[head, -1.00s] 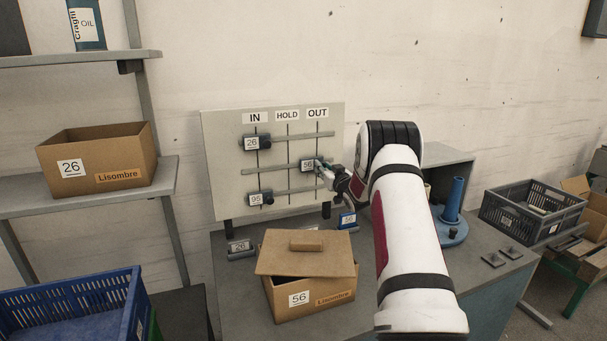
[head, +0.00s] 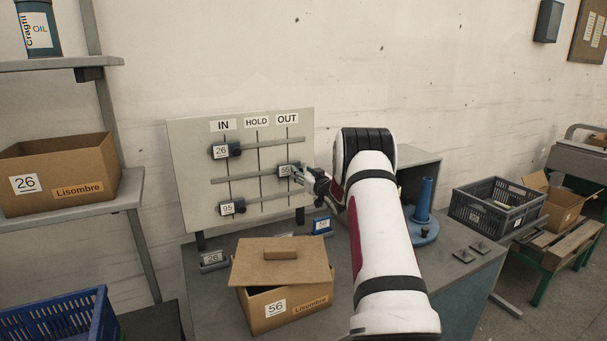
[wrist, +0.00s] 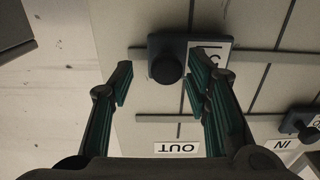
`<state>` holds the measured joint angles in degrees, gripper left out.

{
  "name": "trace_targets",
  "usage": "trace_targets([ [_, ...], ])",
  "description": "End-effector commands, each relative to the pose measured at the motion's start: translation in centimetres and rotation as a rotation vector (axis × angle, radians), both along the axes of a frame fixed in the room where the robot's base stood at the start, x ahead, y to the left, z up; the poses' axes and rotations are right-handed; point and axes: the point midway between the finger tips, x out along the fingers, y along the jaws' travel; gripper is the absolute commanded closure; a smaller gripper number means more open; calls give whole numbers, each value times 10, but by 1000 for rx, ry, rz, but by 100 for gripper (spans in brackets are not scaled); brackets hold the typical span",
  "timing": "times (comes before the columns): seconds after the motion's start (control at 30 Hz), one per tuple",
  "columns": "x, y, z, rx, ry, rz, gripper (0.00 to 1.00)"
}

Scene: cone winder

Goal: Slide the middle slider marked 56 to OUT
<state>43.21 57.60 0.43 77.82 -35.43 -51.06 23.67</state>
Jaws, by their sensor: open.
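The board (head: 190,150) has columns labelled IN, HOLD and OUT and three horizontal rails. The middle slider marked 56 (head: 285,170) sits on the middle rail in the OUT column, over the column's line. The wrist view shows this slider upside down, with its round black knob (wrist: 167,68) and part of its white label. My gripper (head: 308,174) is at the right side of this slider. In the wrist view my gripper (wrist: 157,85) is open, with fingertips apart on either side of the knob; no contact is clear. The OUT label (wrist: 177,148) shows below.
Sliders 26 (head: 221,152) and 95 (head: 227,208) are in the IN column. A lidded carton marked 56 (head: 275,308) stands on the bench before the board. A blue spindle (head: 424,200) and grey crate (head: 478,214) are right of my arm.

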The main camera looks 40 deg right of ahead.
Motion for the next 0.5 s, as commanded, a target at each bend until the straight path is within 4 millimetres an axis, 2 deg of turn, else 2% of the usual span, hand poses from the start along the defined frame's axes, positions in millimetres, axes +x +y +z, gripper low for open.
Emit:
trace_targets([
  [0.17,-6,2,0,0,1,0,56],
  [0.27,-18,5,0,0,1,0,56],
  [0.5,-61,17,0,2,1,-2,56],
])
